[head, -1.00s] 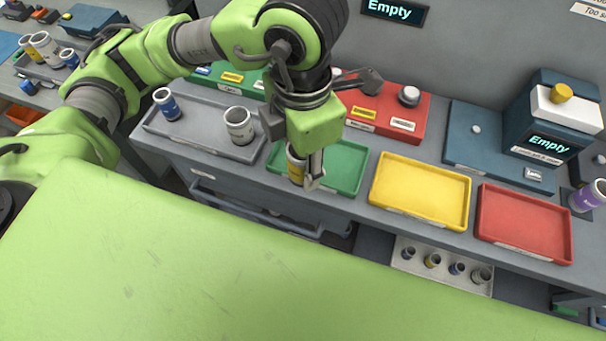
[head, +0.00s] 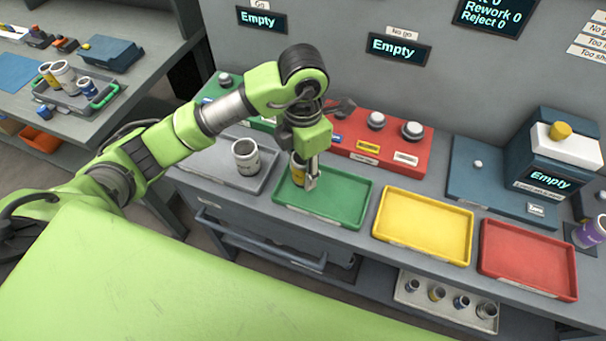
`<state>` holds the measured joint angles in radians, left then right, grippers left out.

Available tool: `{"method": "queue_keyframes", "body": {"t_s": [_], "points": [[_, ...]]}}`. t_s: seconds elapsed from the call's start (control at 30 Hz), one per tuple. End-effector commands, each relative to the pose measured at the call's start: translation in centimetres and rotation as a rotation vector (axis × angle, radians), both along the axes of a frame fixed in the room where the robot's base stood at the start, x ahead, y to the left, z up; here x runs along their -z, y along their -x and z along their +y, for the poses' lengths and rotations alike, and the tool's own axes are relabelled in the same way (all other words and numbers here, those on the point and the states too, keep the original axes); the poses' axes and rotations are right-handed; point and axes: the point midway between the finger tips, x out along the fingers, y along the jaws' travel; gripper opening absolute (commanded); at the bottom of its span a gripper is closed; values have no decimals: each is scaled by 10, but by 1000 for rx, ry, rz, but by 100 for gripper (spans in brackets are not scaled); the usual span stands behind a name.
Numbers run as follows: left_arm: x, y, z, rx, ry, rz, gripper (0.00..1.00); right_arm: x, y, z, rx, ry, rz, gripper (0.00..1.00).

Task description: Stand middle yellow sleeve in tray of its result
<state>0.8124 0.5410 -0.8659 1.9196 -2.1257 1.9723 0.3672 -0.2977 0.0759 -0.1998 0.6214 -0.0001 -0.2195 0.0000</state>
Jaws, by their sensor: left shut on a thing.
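A yellow sleeve with a white band (head: 297,171) stands upright in my left gripper (head: 305,180), over the left part of the green tray (head: 345,203). The gripper points down and is shut on it. One finger covers part of the sleeve, and I cannot tell whether its base touches the tray floor. The yellow tray (head: 423,228) and the red tray (head: 528,260) are beside it to the right, both empty. My right gripper is not in view.
The red gauge block (head: 375,148) stands close behind. A blue device with an "Empty" display (head: 550,178) stands at right. A rack of small sleeves (head: 445,300) is below.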

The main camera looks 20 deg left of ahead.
Motion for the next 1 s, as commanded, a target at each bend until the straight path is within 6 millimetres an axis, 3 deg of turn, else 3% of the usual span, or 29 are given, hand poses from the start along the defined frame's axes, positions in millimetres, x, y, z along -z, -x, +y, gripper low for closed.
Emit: {"method": "queue_keyframes", "body": {"t_s": [0.3,0.7,0.73,0.77,1.0], "points": [[35,-6,2,0,0,1,0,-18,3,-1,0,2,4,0],[43,-7,2,0,0,-1,0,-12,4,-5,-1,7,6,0],[42,-6,2,0,0,0,41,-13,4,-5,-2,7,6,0],[42,-6,2,0,0,0,49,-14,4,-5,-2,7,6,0],[42,-6,2,0,0,0,50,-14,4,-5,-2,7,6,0]]}}
